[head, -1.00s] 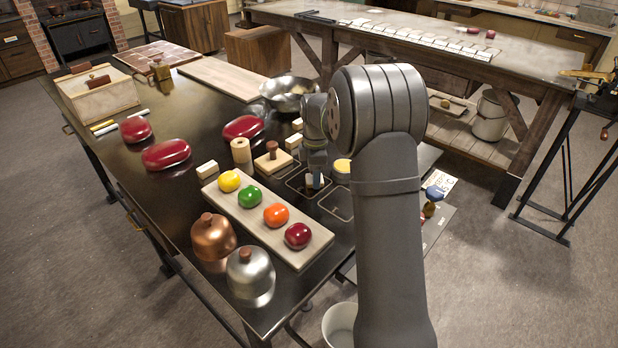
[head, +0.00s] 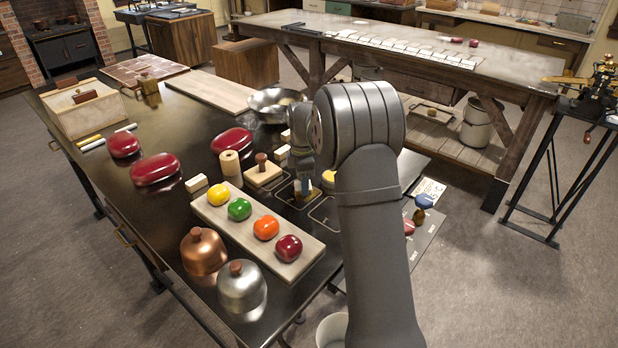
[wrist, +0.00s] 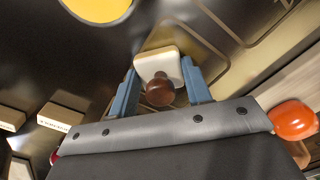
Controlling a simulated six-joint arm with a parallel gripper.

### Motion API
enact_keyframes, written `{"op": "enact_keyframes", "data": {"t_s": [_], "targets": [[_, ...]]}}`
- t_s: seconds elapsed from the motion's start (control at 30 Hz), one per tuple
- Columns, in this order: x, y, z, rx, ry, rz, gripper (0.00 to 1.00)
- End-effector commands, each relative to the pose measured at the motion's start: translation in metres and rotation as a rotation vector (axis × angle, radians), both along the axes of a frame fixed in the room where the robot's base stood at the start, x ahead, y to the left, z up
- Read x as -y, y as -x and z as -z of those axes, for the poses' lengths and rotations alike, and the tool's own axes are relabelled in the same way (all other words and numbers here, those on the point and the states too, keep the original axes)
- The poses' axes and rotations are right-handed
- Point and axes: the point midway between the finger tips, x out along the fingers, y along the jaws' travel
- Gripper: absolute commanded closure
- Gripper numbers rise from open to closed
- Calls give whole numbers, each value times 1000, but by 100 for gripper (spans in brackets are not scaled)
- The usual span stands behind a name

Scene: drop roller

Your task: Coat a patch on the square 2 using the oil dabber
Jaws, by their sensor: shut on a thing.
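My gripper (wrist: 160,92) is shut on the oil dabber (wrist: 158,68), a pale block with a dark brown knob, held between blue fingers. In the head view my gripper (head: 303,180) is low over one of the outlined squares (head: 287,199) on the dark table. A brownish tint shows around the dabber there; I cannot tell whether it is oil or reflection. The dabber's underside is hidden, so contact with the table is unclear. Another outlined square (head: 318,216) lies nearer the front, partly behind my arm. I see no readable numbers on the squares.
A yellow round thing (head: 329,178) stands close right of my gripper. A knobbed wooden block (head: 263,172) and a wooden cylinder (head: 230,163) stand left. A board (head: 222,222) with coloured balls lies in front. A metal bowl (head: 273,105) is behind.

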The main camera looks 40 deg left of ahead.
Motion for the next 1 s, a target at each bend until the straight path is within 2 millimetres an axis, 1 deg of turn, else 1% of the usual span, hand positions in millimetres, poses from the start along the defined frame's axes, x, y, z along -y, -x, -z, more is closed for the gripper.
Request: {"op": "enact_keyframes", "data": {"t_s": [0.77, 0.93, 1.0], "targets": [[0, 71, 0, -1, 1, -2, 74], [-17, 69, 0, 1, -1, 0, 74], [-15, 61, 0, 1, -1, 3, 74]]}}
